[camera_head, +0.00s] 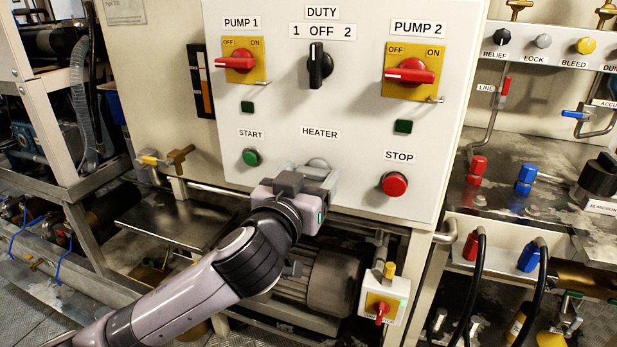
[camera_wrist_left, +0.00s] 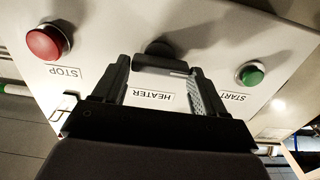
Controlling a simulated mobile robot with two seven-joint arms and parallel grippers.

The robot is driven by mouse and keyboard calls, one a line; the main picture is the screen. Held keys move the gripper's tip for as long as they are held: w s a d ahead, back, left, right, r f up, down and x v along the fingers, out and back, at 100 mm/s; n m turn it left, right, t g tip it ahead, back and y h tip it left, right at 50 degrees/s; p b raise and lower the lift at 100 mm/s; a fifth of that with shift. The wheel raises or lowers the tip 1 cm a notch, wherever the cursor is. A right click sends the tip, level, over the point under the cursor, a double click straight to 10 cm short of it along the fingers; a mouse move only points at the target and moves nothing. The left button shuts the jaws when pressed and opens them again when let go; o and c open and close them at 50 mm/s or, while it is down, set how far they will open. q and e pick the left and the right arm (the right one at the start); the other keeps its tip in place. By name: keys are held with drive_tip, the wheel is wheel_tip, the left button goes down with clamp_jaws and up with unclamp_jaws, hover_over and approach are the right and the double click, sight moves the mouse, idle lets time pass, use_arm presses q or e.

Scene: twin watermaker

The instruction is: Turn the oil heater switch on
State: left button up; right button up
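The heater switch is a round grey knob (camera_head: 318,163) under the HEATER label on the white panel. Its lower part is hidden by my left gripper (camera_head: 312,182) in the head view. In the left wrist view, which shows the panel upside down, the knob (camera_wrist_left: 160,50) is dark, with a bar-like handle lying across the picture. My left gripper (camera_wrist_left: 160,70) is open there, its fingers apart at either end of this handle. I cannot tell whether they touch it. My right gripper is not in view.
The green START button (camera_head: 251,157) is left of the heater knob and the red STOP button (camera_head: 394,184) is right of it. The DUTY knob (camera_head: 319,65) and red pump switches (camera_head: 409,74) are above. A small switch box (camera_head: 383,301) hangs below the panel.

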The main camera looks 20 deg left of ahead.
use_arm(q)
drive_tip(key=c, duration=0.5)
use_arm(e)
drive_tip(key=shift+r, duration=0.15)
use_arm(q)
drive_tip(key=m+p, duration=0.3)
drive_tip(key=shift+r, duration=0.2)
drive_tip(key=m+p, duration=0.2)
drive_tip(key=m, duration=0.1)
drive_tip(key=shift+d, duration=0.1)
drive_tip(key=m+p, duration=0.3)
drive_tip(key=shift+d+m, duration=0.1)
drive_tip(key=shift+m, duration=0.3)
drive_tip(key=m+p, duration=0.3)
drive_tip(key=shift+d+f+m, duration=0.1)
drive_tip(key=shift+m, duration=0.3)
drive_tip(key=shift+f+m+p, duration=0.15)
drive_tip(key=shift+m+p, duration=0.55)
drive_tip(key=shift+m, duration=0.4)
drive_tip(key=shift+f+m+p, duration=0.1)
drive_tip(key=shift+m+p, duration=0.55)
drive_tip(key=shift+m, duration=0.45)
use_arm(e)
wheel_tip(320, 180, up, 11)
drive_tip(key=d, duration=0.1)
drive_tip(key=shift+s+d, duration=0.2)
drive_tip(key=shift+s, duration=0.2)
